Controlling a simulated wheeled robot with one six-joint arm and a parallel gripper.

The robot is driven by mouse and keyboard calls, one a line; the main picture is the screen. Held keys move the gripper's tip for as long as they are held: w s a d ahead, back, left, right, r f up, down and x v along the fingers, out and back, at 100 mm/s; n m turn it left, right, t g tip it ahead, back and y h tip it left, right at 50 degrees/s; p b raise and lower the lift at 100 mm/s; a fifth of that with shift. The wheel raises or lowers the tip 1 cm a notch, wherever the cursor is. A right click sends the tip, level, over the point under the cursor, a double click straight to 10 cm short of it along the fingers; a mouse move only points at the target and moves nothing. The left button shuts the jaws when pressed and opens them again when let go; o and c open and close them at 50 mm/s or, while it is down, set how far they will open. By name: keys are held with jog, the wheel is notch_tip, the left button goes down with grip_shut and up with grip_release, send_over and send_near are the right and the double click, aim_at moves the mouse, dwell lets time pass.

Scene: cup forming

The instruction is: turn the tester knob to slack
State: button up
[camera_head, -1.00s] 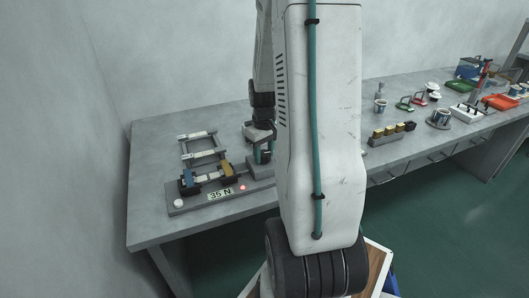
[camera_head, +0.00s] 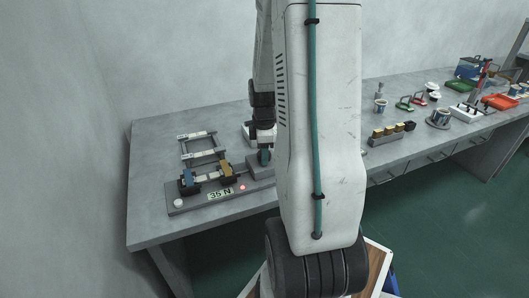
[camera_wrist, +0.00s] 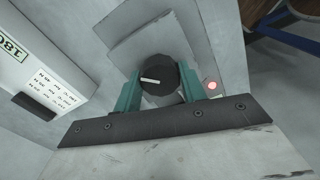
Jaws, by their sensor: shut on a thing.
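The tester (camera_head: 215,204) is a grey base at the left of the bench. It has a blue clamp (camera_head: 189,178), a yellow clamp (camera_head: 227,171) and a display (camera_head: 220,195) reading 35 N. In the wrist view, the tester's knob (camera_wrist: 158,73) is round and black, with a white pointer mark directed to picture left. My gripper (camera_wrist: 158,90) has a teal finger on each side of the knob and is shut on it. In the head view my gripper (camera_head: 264,157) is at the tester's right end, partly hidden by my arm, and the knob is hidden.
A red lamp (camera_head: 242,187) is lit beside the display, and a white button (camera_head: 179,203) sits at the base's left. A railed frame (camera_head: 203,147) stands behind the clamps. Cups, trays and a block rack (camera_head: 390,134) occupy the bench's right. Bare bench lies left of the tester.

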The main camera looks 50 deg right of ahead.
jog(key=n, duration=0.4)
jog(key=shift+s+n, duration=0.15)
jog(key=shift+n, duration=2.05)
jog(key=shift+a, duration=0.1)
jog(key=o, duration=1)
